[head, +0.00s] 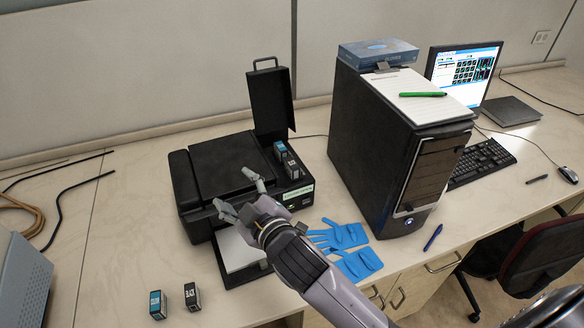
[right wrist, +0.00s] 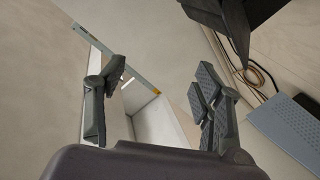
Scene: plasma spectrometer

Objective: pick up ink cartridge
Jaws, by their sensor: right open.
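Two ink cartridges, one blue-labelled (head: 158,304) and one black (head: 192,296), stand on the table at the front left in the head view. Two more, one with a blue top (head: 280,150) and one dark (head: 292,167), sit at the right side of the black printer (head: 215,165), below its raised cover (head: 270,100). My right gripper (head: 238,192) is open and empty, above the printer's front, with the loose cartridges nearer the camera to its lower left. Its open fingers show in the right wrist view (right wrist: 158,105), with no cartridge visible there. My left gripper is not in view.
Blue gloves (head: 345,245) lie right of my right wrist. A black computer tower (head: 385,150) stands behind them. A paper tray (head: 240,250) juts from the printer's front. Cables (head: 60,195) and a grey-blue box (head: 22,285) are at left. Table around the loose cartridges is clear.

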